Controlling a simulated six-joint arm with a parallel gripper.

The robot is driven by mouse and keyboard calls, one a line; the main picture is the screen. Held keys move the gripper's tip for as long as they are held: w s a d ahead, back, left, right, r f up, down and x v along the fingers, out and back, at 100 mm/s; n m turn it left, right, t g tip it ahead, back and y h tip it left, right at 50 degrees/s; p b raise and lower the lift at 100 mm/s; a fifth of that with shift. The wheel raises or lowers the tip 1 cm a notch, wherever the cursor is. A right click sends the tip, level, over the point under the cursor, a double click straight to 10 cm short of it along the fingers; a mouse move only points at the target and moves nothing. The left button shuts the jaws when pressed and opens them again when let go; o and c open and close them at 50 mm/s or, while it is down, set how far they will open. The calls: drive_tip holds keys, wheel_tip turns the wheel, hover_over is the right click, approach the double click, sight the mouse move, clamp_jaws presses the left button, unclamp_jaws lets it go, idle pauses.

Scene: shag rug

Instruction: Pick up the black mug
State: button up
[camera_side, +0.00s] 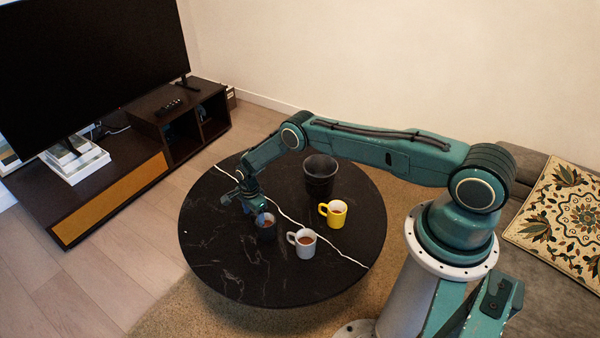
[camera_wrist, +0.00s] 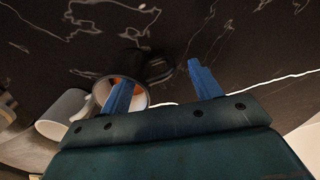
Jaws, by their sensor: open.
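The black mug (camera_side: 267,232) stands upright on the round black table, with brown liquid inside. My gripper (camera_side: 244,208) is low over the table at the mug's upper left in the side view, its fingers apart. In the wrist view, the left blue finger of my gripper (camera_wrist: 158,78) overlaps the opening of the mug (camera_wrist: 138,96). A dark shape, apparently its handle, shows in the gap between the fingers. The right finger is clear of the mug. I cannot tell whether the left finger is inside the mug or above it.
A white mug (camera_side: 303,248) stands close to the black mug's right; it also shows in the wrist view (camera_wrist: 62,115). A yellow mug (camera_side: 336,219) and a larger black container (camera_side: 320,184) stand farther back. The left of the round marble table (camera_side: 215,255) is clear.

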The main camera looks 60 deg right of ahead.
drive_tip(key=shift+f, duration=0.5)
drive_tip(key=c, duration=1.3)
